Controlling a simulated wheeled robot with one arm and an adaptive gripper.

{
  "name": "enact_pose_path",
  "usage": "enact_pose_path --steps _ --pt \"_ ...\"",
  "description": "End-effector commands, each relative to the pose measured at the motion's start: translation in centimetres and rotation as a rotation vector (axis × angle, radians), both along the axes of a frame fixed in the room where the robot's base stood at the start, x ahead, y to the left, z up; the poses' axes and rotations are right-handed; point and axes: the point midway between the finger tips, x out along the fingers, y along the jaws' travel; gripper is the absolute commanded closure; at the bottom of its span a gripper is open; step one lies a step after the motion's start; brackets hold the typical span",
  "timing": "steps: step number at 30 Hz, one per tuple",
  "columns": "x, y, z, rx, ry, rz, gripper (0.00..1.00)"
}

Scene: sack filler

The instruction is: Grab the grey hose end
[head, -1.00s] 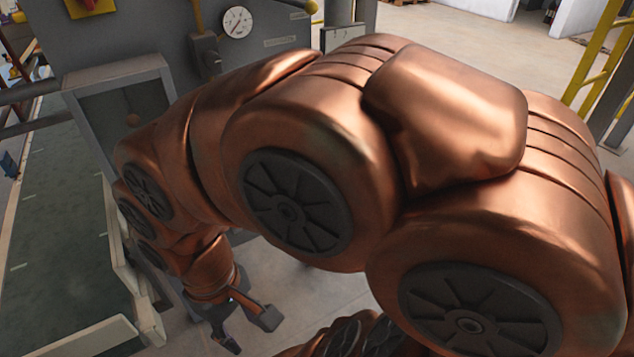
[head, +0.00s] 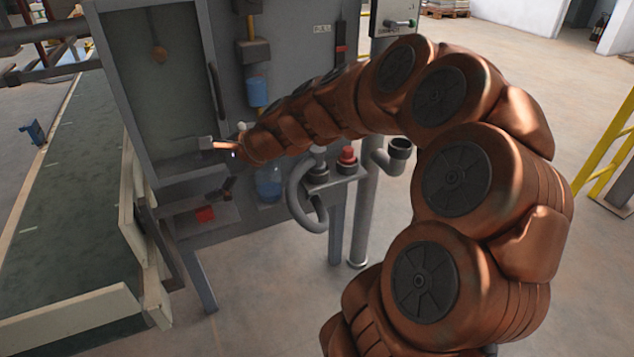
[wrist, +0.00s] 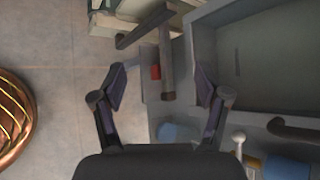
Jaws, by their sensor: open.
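I cannot tell for sure which tip is the hose end. My gripper (head: 217,165) is to the left of the hose and higher, in front of the machine's framed box, apart from the hose. In the wrist view my gripper (wrist: 161,85) has its two fingers spread with nothing held between them. I cannot make out the hose in the wrist view.
The red knob (head: 347,157) and a grey pipe elbow (head: 394,158) stand right of the hose. A blue bottle (head: 268,185) is left of it. A red block (head: 205,214) lies on a lower ledge. A conveyor (head: 62,215) runs at left. Yellow rails (head: 608,160) stand at right.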

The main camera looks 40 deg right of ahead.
Motion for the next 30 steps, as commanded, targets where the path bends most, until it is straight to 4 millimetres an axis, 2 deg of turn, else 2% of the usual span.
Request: enact_pose_path --steps 1,2,3,5,6,8,9,12,13,15,18,22,30 --pt "1.4 -3.6 -2.6 0.091 -0.002 -0.133 0.26" --pt "2.2 -5.8 -3.1 0.140 -0.006 -0.214 0.26" --pt "2.9 -8.8 -4.0 0.212 -0.010 -0.319 0.26" --pt "3.6 -13.6 -5.4 0.319 -0.017 -0.478 0.26" --pt "3.7 -16.8 -6.4 0.388 -0.024 -0.578 0.26" --pt "3.5 -21.2 -8.1 0.489 -0.029 -0.716 0.26" --pt "3.1 -24.0 -9.2 0.550 -0.033 -0.803 0.26" --pt "1.7 -29.7 -11.5 0.676 -0.049 -0.975 0.26" --pt "1.2 -31.0 -12.0 0.706 -0.053 -1.015 0.26" --pt "0.3 -33.4 -13.1 0.757 -0.060 -1.088 0.26" --pt "-0.3 -35.1 -13.8 0.801 -0.065 -1.142 0.26" --pt "0.0 -35.7 -14.2 0.816 -0.066 -1.159 0.26" --pt "2.0 -35.9 -15.0 0.813 -0.066 -1.155 0.26"
